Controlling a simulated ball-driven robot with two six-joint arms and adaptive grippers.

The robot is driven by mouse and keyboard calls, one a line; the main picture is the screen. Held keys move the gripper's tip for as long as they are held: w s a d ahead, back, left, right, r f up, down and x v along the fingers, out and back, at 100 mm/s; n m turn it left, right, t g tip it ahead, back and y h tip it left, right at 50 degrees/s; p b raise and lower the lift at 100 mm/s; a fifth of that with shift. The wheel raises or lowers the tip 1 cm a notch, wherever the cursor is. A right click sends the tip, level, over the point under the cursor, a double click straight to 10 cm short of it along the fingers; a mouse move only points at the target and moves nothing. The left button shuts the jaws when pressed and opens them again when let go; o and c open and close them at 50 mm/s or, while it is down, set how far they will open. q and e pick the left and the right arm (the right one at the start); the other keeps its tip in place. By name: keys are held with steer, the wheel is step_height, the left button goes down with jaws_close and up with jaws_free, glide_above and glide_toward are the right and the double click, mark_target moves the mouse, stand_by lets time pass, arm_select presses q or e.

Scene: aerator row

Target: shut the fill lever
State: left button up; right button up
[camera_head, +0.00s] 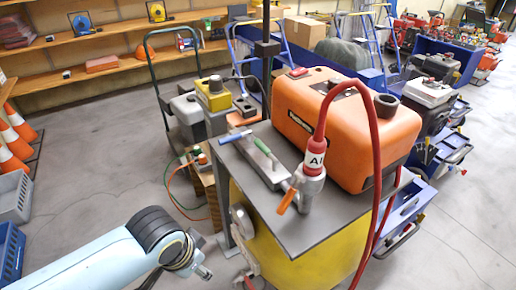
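A grey metal valve (307,186) stands on the dark top of a yellow cabinet (290,255), under a red hose end with a white "A1" label. A short lever with an orange grip (287,201) sticks out from the valve to the lower left. It looks like the fill lever, but no label confirms this. A flat grey bar (257,163) with blue and green handles lies beside the valve. My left arm comes in from the lower left, its end (198,268) left of the cabinet and apart from the lever. Its fingers are not clear. My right gripper is out of view.
A large orange tank (345,128) fills the back of the cabinet top. The red hose (374,150) arches over and hangs down the right side. A cart with boxes (200,105) stands behind. Bare floor (105,165) lies left of the cabinet.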

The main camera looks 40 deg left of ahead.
arm_select(q)
steer(key=w+r+p, duration=0.3)
steer(key=r, duration=1)
step_height(320, 180, up, 14)
steer(key=n+h+p, duration=0.2)
steer(key=n, duration=1.2)
glide_above(258, 142)
steer(key=s, duration=0.2)
steer(key=shift+g, duration=0.3)
steer(key=x, duration=0.6)
steer(key=a+x, duration=0.1)
steer(key=x, duration=0.3)
steer(key=shift+w+f, duration=0.1)
steer(key=shift+w, duration=0.05)
steer(key=shift+c, duration=0.2)
jaws_close()
